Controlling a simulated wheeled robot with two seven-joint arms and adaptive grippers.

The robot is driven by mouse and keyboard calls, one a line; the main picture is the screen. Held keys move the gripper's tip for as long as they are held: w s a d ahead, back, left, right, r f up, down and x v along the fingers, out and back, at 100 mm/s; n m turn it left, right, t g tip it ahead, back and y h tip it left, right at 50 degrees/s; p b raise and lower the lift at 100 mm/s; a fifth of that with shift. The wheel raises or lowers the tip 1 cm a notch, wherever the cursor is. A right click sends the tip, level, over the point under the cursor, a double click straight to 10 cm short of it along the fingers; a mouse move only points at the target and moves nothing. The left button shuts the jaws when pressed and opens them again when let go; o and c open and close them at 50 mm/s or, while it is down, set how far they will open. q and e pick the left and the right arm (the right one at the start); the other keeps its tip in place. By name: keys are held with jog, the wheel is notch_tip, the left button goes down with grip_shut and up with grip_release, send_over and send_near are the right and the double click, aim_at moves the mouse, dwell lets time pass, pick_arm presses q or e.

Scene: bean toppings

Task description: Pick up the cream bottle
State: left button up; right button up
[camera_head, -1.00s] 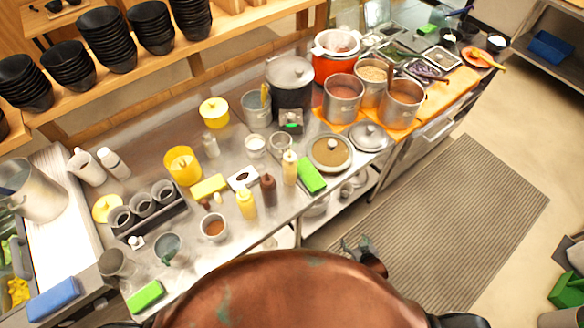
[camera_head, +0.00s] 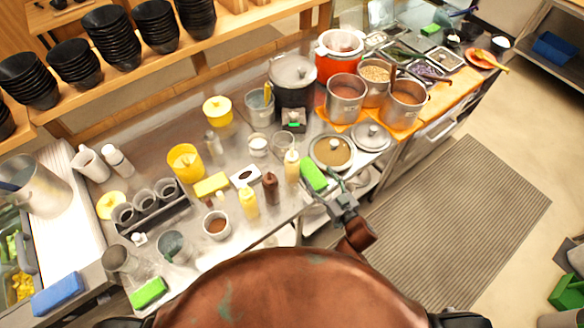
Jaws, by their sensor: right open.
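The cream bottle (camera_head: 291,167), a pale squeeze bottle with a pointed nozzle, stands upright near the front edge of the steel counter. A brown bottle (camera_head: 270,188) and a yellow bottle (camera_head: 249,202) stand to its left. My right gripper (camera_head: 332,186) is open and empty at the counter's front edge, to the right of the cream bottle and apart from it. A green block (camera_head: 313,176) lies between them. My left gripper is not in view.
A pan with a brown filling (camera_head: 331,152) and steel pots (camera_head: 345,97) stand behind and to the right. A white cup of brown sauce (camera_head: 216,225) is at the front left. The striped floor mat (camera_head: 470,220) is clear.

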aim_at(297, 169)
jog(key=a+y, duration=0.1)
jog(key=a+n+y, duration=0.1)
jog(key=a, duration=0.1)
jog(key=a+r+n+y, duration=0.1)
jog(key=a, duration=0.1)
jog(key=shift+s+g, duration=0.2)
jog(key=shift+g, duration=0.1)
jog(key=shift+w+a, duration=0.15)
jog(key=shift+a, duration=0.2)
jog(key=x, duration=0.6)
jog(key=shift+a+r, duration=0.15)
jog(key=shift+r, duration=0.05)
jog(key=shift+w+a, duration=0.3)
jog(key=shift+w, duration=0.05)
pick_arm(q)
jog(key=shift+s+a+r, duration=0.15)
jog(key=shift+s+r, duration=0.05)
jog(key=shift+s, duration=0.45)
pick_arm(e)
jog(key=shift+c, duration=0.5)
jog(key=c, duration=0.8)
